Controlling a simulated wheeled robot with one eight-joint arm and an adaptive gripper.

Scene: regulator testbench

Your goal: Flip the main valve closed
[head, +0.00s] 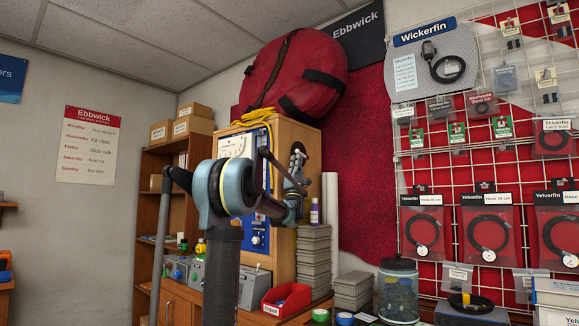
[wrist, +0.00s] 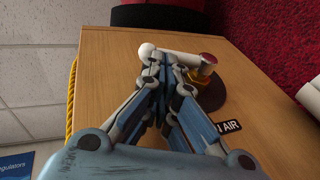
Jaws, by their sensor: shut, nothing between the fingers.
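The main valve is on the side of the wooden cabinet. In the wrist view it has a pale lever (wrist: 180,53) with a rounded white end at left, a red cap (wrist: 208,58), a brass-coloured body (wrist: 203,76) and a dark round base (wrist: 212,94). A black label (wrist: 229,127) ending in "N AIR" is beside it. My gripper (wrist: 168,62) is shut and empty, its fingertips close to the lever and partly covering it. I cannot tell whether they touch.
The wooden cabinet (head: 283,252) carries a red bag (head: 292,72) and a yellow hose (head: 252,117). Below stand grey stacked trays (head: 314,262), a purple bottle (head: 315,213) and a red bin (head: 286,299). A white roll (head: 330,215) stands right of the cabinet.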

